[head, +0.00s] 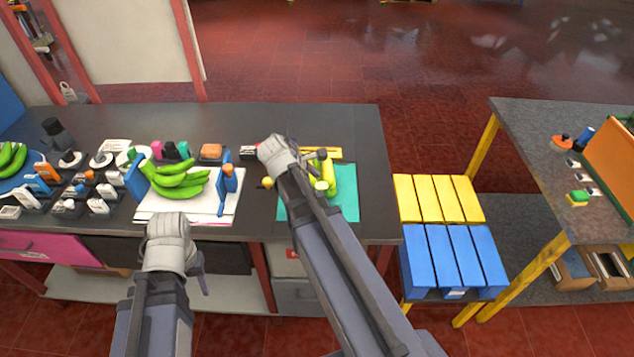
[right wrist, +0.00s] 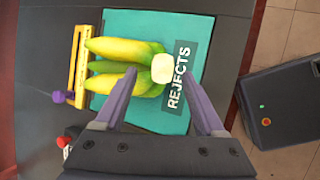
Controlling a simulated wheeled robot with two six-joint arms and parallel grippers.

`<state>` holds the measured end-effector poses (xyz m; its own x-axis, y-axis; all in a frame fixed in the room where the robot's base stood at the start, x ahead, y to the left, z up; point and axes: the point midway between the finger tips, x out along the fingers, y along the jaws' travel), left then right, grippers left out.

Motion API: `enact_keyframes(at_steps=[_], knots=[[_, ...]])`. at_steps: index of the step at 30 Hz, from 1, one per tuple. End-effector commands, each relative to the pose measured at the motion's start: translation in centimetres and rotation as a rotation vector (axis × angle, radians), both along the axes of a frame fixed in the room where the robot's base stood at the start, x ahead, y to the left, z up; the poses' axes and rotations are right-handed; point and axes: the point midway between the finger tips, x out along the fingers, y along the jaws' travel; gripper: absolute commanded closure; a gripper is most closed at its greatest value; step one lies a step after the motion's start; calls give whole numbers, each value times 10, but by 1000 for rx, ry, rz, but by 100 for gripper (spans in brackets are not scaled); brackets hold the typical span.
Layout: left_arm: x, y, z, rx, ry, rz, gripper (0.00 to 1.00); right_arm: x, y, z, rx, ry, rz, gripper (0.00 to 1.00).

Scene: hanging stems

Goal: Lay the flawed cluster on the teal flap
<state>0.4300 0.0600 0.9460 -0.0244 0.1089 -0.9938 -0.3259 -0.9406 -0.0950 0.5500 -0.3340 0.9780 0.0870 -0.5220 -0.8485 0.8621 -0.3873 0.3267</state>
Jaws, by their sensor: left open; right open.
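The yellow cluster (head: 331,177) with greenish tints lies on the teal flap (head: 346,206), at the right end of the dark bench. In the right wrist view the cluster (right wrist: 115,48) lies flat, its pale cut crown towards the printed word REJECTS on the teal flap (right wrist: 188,25). My right gripper (right wrist: 158,78) is open, its fingers apart on either side of the crown; I cannot tell whether they touch it. In the head view my right arm partly covers the cluster and flap. My left gripper (head: 200,268) is open and empty, low before the bench's front edge.
A green cluster (head: 178,180) rests over a white board (head: 225,207) between blue uprights. More green fruit (head: 12,158) and many small items crowd the bench's left. A yellow slotted bar (right wrist: 78,62) lies beside the flap. Yellow and blue crates (head: 450,255) stand right of the bench.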

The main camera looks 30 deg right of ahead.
Motion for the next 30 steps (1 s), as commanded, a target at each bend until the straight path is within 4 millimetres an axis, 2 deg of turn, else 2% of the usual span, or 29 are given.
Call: enact_keyframes(at_steps=[1, 12, 25, 28, 30], knots=[[0, 0, 10, 0, 0, 0, 50, -1, 3, 10, -1, 0, 1, 28], [0, 0, 53, 0, 0, -1, 50, -5, 29, 53, -1, 0, 2, 28], [0, 0, 54, 0, 0, -1, 50, -6, 36, 54, 5, -4, -5, 28], [0, 0, 54, 0, 0, -1, 50, -13, 59, 49, 49, -35, -51, 28], [0, 0, 54, 0, 0, -1, 50, -22, 90, 44, 109, -73, -121, 28]])
